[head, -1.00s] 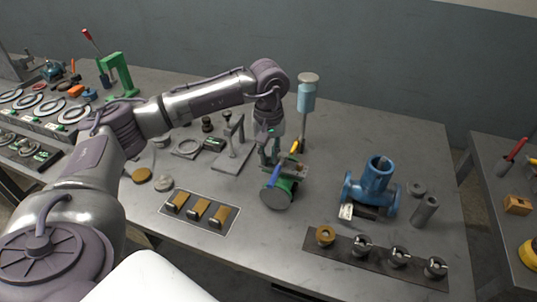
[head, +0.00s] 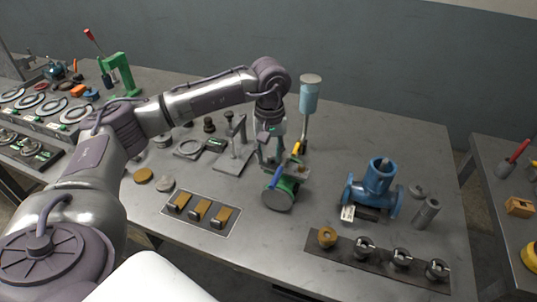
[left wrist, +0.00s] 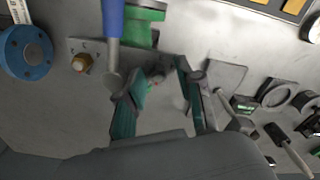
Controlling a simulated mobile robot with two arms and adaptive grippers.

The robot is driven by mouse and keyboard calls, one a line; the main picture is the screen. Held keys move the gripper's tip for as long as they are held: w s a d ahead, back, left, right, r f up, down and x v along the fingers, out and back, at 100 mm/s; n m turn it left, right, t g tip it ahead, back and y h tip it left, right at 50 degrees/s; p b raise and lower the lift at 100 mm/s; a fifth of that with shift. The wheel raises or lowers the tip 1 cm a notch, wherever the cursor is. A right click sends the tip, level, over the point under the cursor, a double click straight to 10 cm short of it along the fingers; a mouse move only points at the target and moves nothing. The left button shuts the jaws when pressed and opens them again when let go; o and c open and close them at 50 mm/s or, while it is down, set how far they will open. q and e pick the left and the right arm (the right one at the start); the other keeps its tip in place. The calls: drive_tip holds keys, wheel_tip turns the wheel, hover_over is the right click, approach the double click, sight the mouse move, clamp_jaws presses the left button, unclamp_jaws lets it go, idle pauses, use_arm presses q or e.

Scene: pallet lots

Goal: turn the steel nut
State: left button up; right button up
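My left gripper (head: 272,163) points down behind a green fixture (head: 283,193) with a round grey face and a blue-handled tool (head: 277,174). In the left wrist view its two teal fingers (left wrist: 160,98) stand apart. A small grey piece (left wrist: 157,72) with a reddish mark shows just past the gap between them; it may be the steel nut, but I cannot tell for sure, nor whether the fingers touch it. A brass-coloured nut (left wrist: 82,63) sits on a grey plate (left wrist: 97,47) beside the blue handle (left wrist: 113,20). My right gripper is not in view.
A blue flanged valve body (head: 373,188) stands to the right. Trays of brass blocks (head: 201,210) and of ring-shaped parts (head: 380,258) lie near the front edge. A light-blue cylinder on a post (head: 309,97) and a grey stand (head: 234,155) are close to the gripper.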

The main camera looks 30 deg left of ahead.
sight(271, 160)
use_arm(q)
drive_tip(key=r, duration=0.6)
drive_tip(key=shift+d+r, duration=0.25)
drive_tip(key=shift+a+r, duration=0.2)
drive_tip(key=shift+r, duration=0.3)
drive_tip(key=shift+s+f, duration=0.1)
